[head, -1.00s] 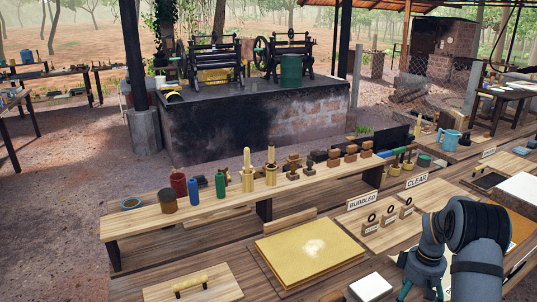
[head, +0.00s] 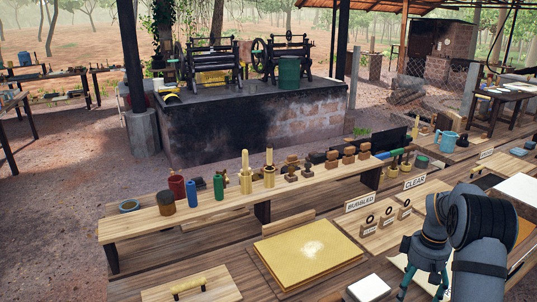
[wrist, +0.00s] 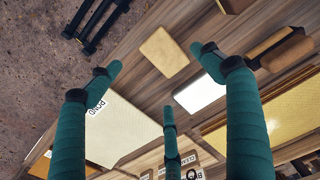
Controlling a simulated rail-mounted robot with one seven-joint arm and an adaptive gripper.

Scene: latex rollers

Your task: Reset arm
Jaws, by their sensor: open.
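My gripper (head: 424,290) is at the lower right of the head view, over the workbench. Its teal fingers point down and are spread apart. In the wrist view my gripper (wrist: 158,72) shows three teal fingers with wide gaps between them and nothing held. A white block (head: 370,288) lies on the bench to the left of the gripper; it also shows between the fingers in the wrist view (wrist: 200,94). The lowest part of the fingers is close to the bottom edge of the head view.
A raised shelf (head: 222,213) holds bottles and tools. A board with a handle (head: 188,287) lies at front left.

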